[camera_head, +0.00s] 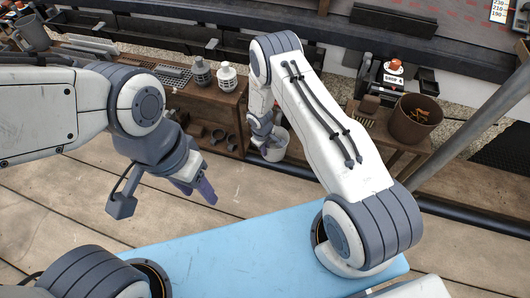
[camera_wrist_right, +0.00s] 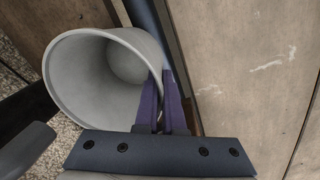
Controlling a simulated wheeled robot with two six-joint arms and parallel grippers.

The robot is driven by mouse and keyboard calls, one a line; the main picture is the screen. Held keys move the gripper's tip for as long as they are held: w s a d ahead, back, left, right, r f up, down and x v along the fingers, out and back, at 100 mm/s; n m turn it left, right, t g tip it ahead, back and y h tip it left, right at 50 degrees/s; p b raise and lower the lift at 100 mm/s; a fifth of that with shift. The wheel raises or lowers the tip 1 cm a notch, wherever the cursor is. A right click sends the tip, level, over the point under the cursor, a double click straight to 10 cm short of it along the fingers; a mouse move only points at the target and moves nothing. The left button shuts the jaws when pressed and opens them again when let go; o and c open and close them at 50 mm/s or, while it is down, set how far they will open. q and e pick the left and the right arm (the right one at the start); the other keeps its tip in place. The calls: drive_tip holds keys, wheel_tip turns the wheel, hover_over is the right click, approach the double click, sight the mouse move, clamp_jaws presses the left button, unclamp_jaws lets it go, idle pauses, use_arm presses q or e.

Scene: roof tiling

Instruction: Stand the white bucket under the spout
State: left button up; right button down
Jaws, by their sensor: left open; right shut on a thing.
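The white bucket (camera_head: 275,149) is in the head view, between the wooden bench and the small table, partly behind my right gripper (camera_head: 262,140). In the right wrist view the bucket (camera_wrist_right: 84,82) shows its open mouth and empty inside. The purple fingers of my right gripper (camera_wrist_right: 163,105) are shut on its wall at the rim. I cannot tell whether its base touches the floor. My left gripper (camera_head: 200,187) is open and empty above the planks, well left of the bucket. I cannot make out the spout.
A small table (camera_head: 402,147) with a brown bucket (camera_head: 415,119) is to the right. A dark pipe (camera_head: 292,172) runs along the planks' edge. The front planks (camera_head: 60,205) are clear.

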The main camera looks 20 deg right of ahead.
use_arm(q)
drive_tip(key=shift+f, duration=0.3)
use_arm(e)
drive_tip(key=shift+f, duration=0.3)
drive_tip(key=c, duration=1.4)
unclamp_jaws()
drive_tip(key=shift+f, duration=0.2)
drive_tip(key=o, duration=0.4)
use_arm(q)
drive_tip(key=shift+f, duration=0.1)
